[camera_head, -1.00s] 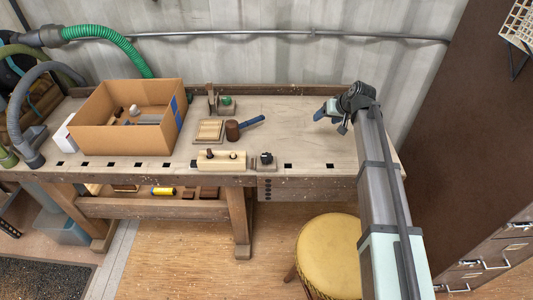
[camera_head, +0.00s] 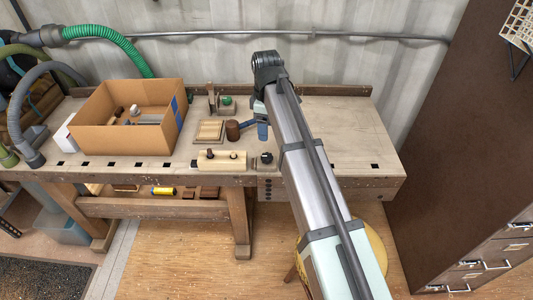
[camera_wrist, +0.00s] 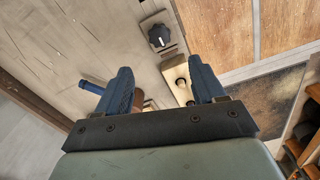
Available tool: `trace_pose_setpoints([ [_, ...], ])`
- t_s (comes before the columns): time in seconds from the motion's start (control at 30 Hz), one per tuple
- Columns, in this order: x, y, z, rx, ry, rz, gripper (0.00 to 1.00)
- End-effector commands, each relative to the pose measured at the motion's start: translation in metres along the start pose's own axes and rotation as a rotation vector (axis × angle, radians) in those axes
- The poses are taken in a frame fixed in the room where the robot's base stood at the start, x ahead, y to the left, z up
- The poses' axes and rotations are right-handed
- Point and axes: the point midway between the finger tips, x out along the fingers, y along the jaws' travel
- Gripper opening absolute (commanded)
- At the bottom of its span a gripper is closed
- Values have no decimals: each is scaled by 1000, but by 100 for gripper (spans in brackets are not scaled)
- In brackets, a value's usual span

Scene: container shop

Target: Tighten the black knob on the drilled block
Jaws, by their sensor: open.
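A black knob with a pale pointer mark (camera_head: 267,157) sits on a small light block at the bench's front edge; the knob also shows in the wrist view (camera_wrist: 159,35), beyond my fingertips. I cannot tell which block is drilled. My gripper (camera_wrist: 160,68) is open and empty, pointing down above the bench. In the head view my arm partly hides the gripper (camera_head: 262,131).
A mallet with a brown head (camera_head: 233,130) and blue handle lies close to my gripper. A slatted wooden piece (camera_head: 209,131), a stand with a green knob (camera_head: 226,101) and an open cardboard box (camera_head: 118,139) are further left. The bench (camera_head: 350,135) is clear at right.

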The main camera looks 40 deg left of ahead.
Motion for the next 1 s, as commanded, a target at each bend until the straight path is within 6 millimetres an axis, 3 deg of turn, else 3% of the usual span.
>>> trace_pose_setpoints([
  [0.6,100,0,0,3,2,-1,69],
  [1.0,124,0,0,3,3,1,69],
])
